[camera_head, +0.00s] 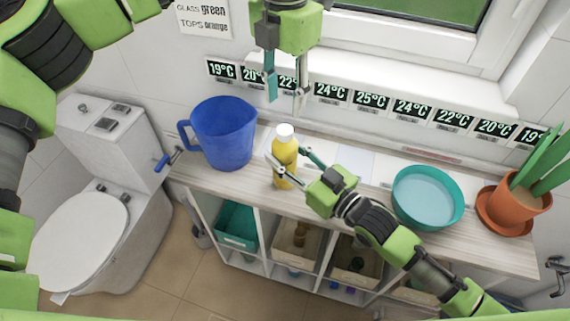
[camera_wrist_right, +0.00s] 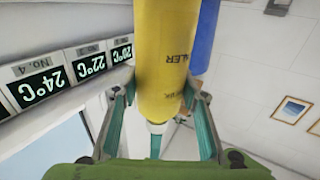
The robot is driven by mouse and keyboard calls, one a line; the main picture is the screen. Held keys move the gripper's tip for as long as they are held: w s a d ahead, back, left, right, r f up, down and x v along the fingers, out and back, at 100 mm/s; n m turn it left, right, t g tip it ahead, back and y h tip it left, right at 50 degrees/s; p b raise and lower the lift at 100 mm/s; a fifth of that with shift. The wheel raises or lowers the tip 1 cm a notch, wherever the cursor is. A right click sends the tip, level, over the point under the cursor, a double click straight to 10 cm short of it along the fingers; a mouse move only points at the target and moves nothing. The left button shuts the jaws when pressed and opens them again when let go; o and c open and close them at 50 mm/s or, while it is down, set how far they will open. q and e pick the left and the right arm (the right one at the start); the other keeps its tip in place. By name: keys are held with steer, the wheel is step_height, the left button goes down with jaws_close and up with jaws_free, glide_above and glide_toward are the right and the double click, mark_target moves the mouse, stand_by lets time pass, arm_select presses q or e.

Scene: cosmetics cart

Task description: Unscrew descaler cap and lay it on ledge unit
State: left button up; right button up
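The yellow descaler bottle (camera_head: 286,159) with its white cap (camera_head: 285,131) is upright over the pale wood top of the ledge unit (camera_head: 485,243). The cap is on the bottle. My right gripper (camera_head: 286,156) has one finger on each side of the bottle, closed against its upper body. The right wrist view shows the yellow bottle (camera_wrist_right: 165,50) between the teal fingers, part of its label readable. My left gripper (camera_head: 286,97) hangs above the bottle, fingers pointing down, apart and empty. I cannot tell whether the bottle's base touches the top.
A blue pitcher (camera_head: 225,135) stands left of the bottle. A teal bowl (camera_head: 428,197) and a potted plant (camera_head: 515,205) stand to the right. A row of temperature displays (camera_head: 370,101) lines the wall behind. Bins (camera_head: 236,225) sit below. A toilet (camera_head: 85,225) is at left.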

mark_target(285, 129)
jaws_close()
arm_select(q)
steer(key=m, duration=1.9)
steer(key=shift+m, duration=0.4)
steer(key=m, duration=0.6)
steer(key=shift+m, duration=0.3)
steer(key=shift+f+m, duration=0.3)
steer(key=shift+f, duration=3.75)
arm_select(e)
steer(key=shift+f, duration=0.1)
